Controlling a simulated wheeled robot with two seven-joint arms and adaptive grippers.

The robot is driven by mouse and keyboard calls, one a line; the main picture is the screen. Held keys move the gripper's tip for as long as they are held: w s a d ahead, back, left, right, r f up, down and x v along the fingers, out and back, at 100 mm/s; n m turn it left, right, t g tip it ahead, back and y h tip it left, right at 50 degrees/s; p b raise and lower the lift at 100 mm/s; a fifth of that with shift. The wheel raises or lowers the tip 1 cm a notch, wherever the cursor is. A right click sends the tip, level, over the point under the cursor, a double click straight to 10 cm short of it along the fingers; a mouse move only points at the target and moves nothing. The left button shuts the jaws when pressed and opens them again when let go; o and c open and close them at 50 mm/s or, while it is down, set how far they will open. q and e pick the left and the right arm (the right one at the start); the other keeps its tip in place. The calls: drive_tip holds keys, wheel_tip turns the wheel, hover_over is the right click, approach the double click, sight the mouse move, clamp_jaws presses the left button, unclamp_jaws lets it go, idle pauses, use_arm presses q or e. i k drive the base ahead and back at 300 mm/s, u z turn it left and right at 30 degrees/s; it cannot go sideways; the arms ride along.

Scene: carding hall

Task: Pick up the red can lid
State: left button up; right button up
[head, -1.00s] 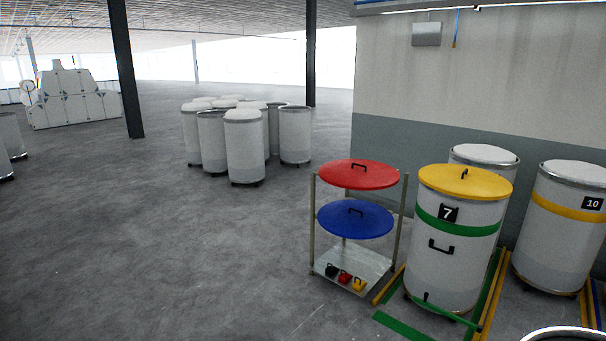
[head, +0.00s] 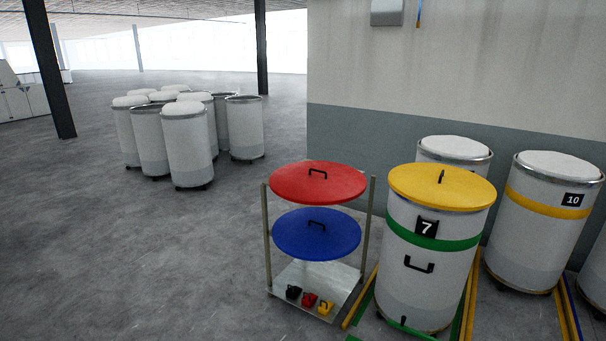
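The red can lid (head: 290,185) is a round disc with a black handle on top. It lies flat on the top level of a metal rack (head: 266,240), above a blue lid (head: 290,236). The rack stands on the floor just left of the can numbered 7. Nothing covers the red lid. Neither of my grippers shows in the head view.
Can 7 (head: 410,272) with a yellow lid (head: 462,190) stands right of the rack, near the wall (head: 400,135). Can 10 (head: 525,232) is farther right. Several white-topped cans (head: 188,155) stand behind left. The floor (head: 130,260) left of the rack is clear.

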sight(313, 183)
drive_tip(key=i, duration=2.35)
